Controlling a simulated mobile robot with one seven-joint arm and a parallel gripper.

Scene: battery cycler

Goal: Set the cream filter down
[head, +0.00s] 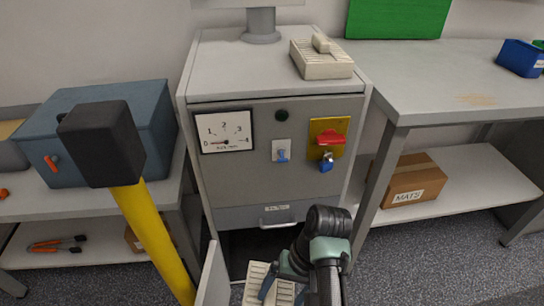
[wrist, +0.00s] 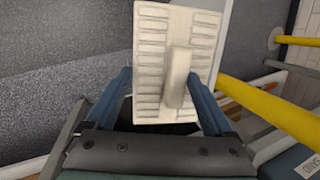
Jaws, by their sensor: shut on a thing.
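A cream slatted filter (wrist: 150,40) with a raised bar handle is between the two blue fingers of my gripper (wrist: 161,80) in the wrist view. My gripper is shut on it. In the head view this filter (head: 257,270) shows low at the bottom edge, in front of the cabinet, partly hidden by my gripper (head: 281,288). A second cream slatted filter (head: 322,66) with a handle lies on top of the grey cabinet (head: 230,65), near its right side. Whether the held filter touches anything below is not clear.
The cabinet has a dark opening (head: 250,241) under its drawer, with an open door (head: 213,276) at left. A yellow post (head: 152,225) with a black head stands left. A right bench (head: 430,85) holds a blue bin (head: 520,58); much of its top is clear.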

